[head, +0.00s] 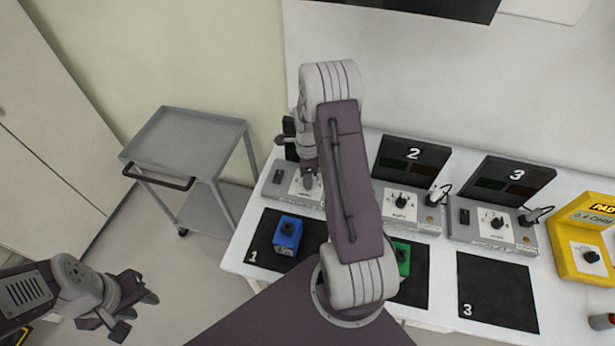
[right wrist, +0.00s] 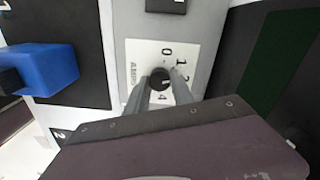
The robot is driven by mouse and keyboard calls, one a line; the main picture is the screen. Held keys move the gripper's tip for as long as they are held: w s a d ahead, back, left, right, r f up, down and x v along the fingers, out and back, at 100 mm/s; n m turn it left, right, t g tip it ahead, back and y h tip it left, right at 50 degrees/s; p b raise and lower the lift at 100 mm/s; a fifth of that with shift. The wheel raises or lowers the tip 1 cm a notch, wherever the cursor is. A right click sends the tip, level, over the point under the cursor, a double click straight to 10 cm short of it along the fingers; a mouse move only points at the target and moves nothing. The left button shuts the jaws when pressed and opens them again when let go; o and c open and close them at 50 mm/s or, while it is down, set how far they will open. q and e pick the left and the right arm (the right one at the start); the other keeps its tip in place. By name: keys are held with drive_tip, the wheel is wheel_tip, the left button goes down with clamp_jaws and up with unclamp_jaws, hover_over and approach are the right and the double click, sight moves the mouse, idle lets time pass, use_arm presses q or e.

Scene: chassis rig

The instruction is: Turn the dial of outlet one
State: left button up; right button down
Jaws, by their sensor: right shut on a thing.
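Outlet one is a grey box (head: 276,190) at the left end of the bench row, partly hidden by my right arm. Its white dial plate shows in the right wrist view (right wrist: 140,50), with AMPS and numbers around a round black dial (right wrist: 160,76). My right gripper (right wrist: 160,82) is shut on this dial, with one finger on each side. In the head view my right gripper (head: 309,182) reaches down at outlet one's plate. The dial's pointer cannot be made out. My left gripper (head: 138,312) is empty at the lower left, away from the bench, its fingers apart.
A blue block (head: 287,232) stands on the black mat marked 1, and a green block (head: 402,258) is partly behind my arm. Outlets two (head: 408,207) and three (head: 492,228) stand to the right, with plugs. A yellow device (head: 582,240) is far right. A grey cart (head: 185,140) stands left.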

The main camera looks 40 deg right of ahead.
drive_tip(key=n+p, duration=0.1)
drive_tip(key=n, duration=0.5)
drive_tip(key=shift+w+r+n, duration=0.1)
drive_tip(key=shift+n, duration=0.2)
drive_tip(key=n, duration=0.5)
drive_tip(key=shift+w+d+n, duration=0.1)
drive_tip(key=shift+n, duration=0.3)
drive_tip(key=shift+r, duration=0.1)
drive_tip(key=c, duration=1.1)
unclamp_jaws()
wheel_tip(320, 180, up, 9)
